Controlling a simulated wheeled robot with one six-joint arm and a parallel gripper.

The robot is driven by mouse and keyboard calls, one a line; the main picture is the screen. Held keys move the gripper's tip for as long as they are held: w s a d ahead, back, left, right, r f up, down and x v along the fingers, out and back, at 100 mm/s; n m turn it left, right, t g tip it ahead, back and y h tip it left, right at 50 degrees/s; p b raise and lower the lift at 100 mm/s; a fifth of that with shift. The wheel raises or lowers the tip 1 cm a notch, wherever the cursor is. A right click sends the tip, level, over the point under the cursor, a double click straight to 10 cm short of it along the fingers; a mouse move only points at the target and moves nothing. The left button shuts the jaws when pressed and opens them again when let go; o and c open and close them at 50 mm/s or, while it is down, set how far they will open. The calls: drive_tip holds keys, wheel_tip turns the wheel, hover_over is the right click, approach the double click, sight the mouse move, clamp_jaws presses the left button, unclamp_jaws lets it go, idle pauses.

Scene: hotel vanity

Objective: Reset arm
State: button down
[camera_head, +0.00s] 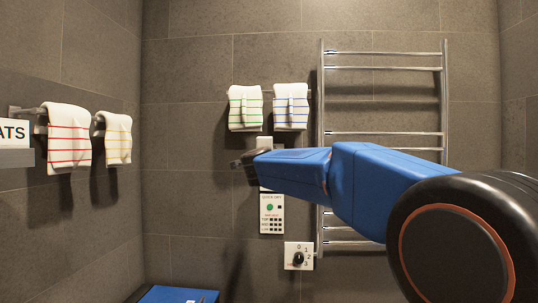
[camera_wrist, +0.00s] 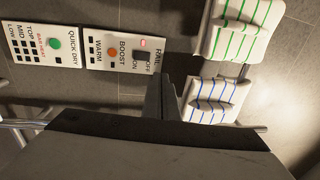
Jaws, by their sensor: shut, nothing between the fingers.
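My blue arm reaches in from the right in the head view, with my gripper (camera_head: 238,163) at its far left end, in front of the back wall. In the wrist view my gripper (camera_wrist: 163,97) has its two narrow fingers shut together with nothing held. The fingers appear beside the white control panel (camera_wrist: 105,45) and the blue-striped towel (camera_wrist: 215,100). In the head view the arm hides part of this panel (camera_head: 271,215). I cannot tell whether the fingertips touch the panel or wall.
Green-striped (camera_head: 245,107) and blue-striped towels (camera_head: 291,106) hang on the back wall. A chrome towel rail (camera_head: 383,54) stands right, partly behind my arm. A dial plate (camera_head: 299,257) is below. Red-striped (camera_head: 69,138) and yellow-striped towels (camera_head: 117,138) hang on the left wall, near a sign (camera_head: 14,132).

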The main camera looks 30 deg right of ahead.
drive_tip(key=shift+s, duration=0.1)
idle(0.5)
drive_tip(key=s+a+f+n+g+y, duration=0.1)
drive_tip(key=s+a+f+n+y, duration=1.2)
drive_tip(key=a+f+n, duration=0.5)
drive_tip(key=s+f+n+g+h, duration=0.2)
drive_tip(key=s+f+n+g, duration=0.4)
drive_tip(key=s+f, duration=2.3)
drive_tip(key=s+g, duration=0.1)
drive_tip(key=g, duration=0.3)
drive_tip(key=shift+s+n, duration=0.15)
drive_tip(key=shift+n, duration=0.25)
